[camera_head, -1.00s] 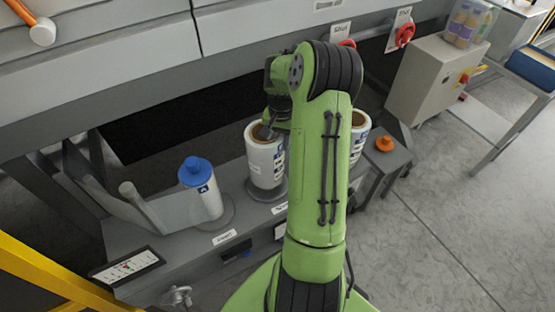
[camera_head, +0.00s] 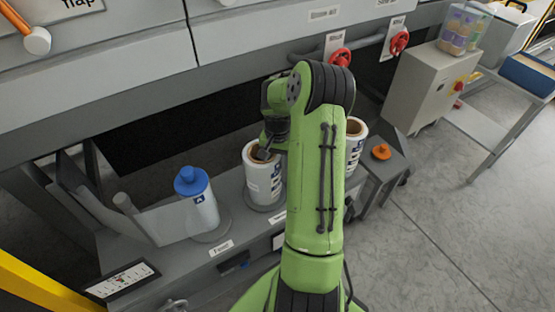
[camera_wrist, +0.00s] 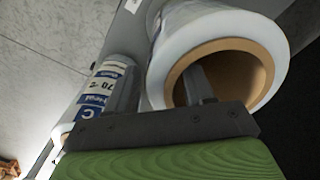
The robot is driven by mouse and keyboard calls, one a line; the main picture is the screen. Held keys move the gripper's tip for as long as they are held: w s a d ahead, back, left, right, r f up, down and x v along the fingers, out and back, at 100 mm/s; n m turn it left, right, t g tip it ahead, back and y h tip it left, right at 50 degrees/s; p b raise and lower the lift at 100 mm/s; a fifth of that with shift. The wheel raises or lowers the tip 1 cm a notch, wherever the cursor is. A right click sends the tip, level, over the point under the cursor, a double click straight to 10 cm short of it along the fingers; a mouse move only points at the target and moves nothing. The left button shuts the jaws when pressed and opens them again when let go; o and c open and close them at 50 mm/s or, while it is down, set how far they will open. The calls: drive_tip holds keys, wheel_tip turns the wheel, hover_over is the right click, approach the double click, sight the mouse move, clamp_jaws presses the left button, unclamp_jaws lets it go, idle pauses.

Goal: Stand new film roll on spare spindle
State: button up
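A white film roll (camera_head: 262,182) with a brown core stands upright over a round grey base on the grey bench; its lower end appears at or just above this base. The spindle inside it is hidden. My gripper (camera_head: 266,152) is at the roll's top rim. In the wrist view my gripper (camera_wrist: 160,95) has one finger inside the brown core and one outside, with the wall of the film roll (camera_wrist: 215,35) between them. The fingers look closed on this wall, though contact is hard to see.
Another roll (camera_head: 356,145) stands right, partly behind my arm; an orange knob (camera_head: 381,152) sits on the side stand. The machine's panel (camera_head: 250,40) overhangs behind.

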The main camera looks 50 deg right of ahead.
wheel_tip(320, 180, up, 12)
drive_tip(key=p, duration=0.3)
drive_tip(key=shift+r, duration=0.15)
drive_tip(key=s+a+r+n+t+h, duration=0.1)
drive_tip(key=s+a+r+n, duration=0.15)
drive_tip(key=a+r, duration=0.5)
drive_tip(key=s+a+r+n+t+h, duration=0.1)
drive_tip(key=a+r+n, duration=0.35)
drive_tip(key=a, duration=0.55)
drive_tip(key=s+a+r+n+t+y, duration=0.1)
drive_tip(key=s+a+n, duration=0.4)
drive_tip(key=s+a, duration=0.6)
drive_tip(key=s+t+y, duration=0.1)
drive_tip(key=t, duration=0.1)
drive_tip(key=shift+s+r+t, duration=0.15)
drive_tip(key=shift+r+t, duration=0.05)
drive_tip(key=shift+t, duration=0.1)
